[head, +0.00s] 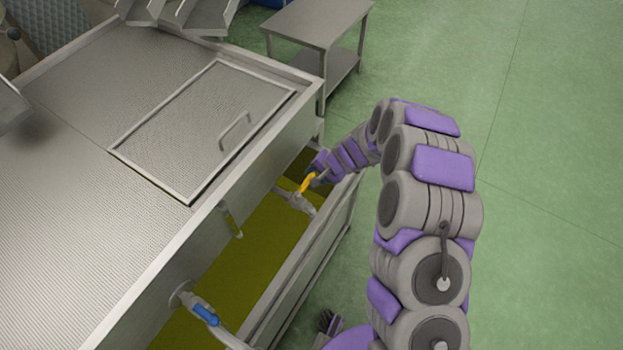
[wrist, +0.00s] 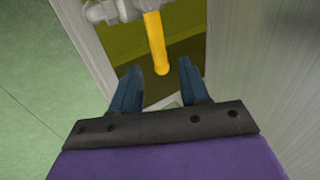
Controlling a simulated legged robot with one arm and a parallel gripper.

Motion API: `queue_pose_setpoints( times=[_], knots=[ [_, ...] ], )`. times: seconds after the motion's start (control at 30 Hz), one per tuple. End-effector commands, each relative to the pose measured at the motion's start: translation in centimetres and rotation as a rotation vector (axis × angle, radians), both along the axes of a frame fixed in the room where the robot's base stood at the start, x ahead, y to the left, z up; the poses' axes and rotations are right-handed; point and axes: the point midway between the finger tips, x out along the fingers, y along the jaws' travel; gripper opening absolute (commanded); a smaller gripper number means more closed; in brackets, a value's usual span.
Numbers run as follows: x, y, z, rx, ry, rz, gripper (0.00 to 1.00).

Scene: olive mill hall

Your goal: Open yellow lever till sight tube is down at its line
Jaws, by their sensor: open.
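The yellow lever (head: 307,182) sits on a grey valve (head: 296,200) on the side of the steel tank. In the wrist view the yellow lever (wrist: 154,42) points down the picture, and its free end shows between my fingertips. My gripper (wrist: 159,70) is open, its two dark blue fingers on either side of that end; I cannot tell whether either touches it. In the head view my gripper (head: 315,176) is small and partly hidden by my arm. The sight tube (head: 232,222) is a short yellowish tube on the tank wall; its level and line are too small to read.
A second valve with a blue lever (head: 205,314) is on the tank nearer to me. A trough (head: 245,262) of yellow-green oil runs below the valves. The steel tank (head: 75,215) has a hatch with a handle. A steel table (head: 318,22) stands behind; green floor is clear at right.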

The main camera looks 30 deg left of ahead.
Motion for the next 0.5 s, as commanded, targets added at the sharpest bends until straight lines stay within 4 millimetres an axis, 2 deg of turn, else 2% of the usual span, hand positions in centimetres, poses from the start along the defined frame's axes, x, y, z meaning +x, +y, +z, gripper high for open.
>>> queue_pose_setpoints(
  times=[0.03,0.2,0.5],
  knots=[
    [-0.1,0.4,-1.1,-0.003,0.003,0.001,0.45],
    [0.0,1.4,-2.8,-0.001,0.002,0.001,0.45],
    [0.2,2.0,-3.6,0.001,0.001,0.000,0.45]
  ],
)
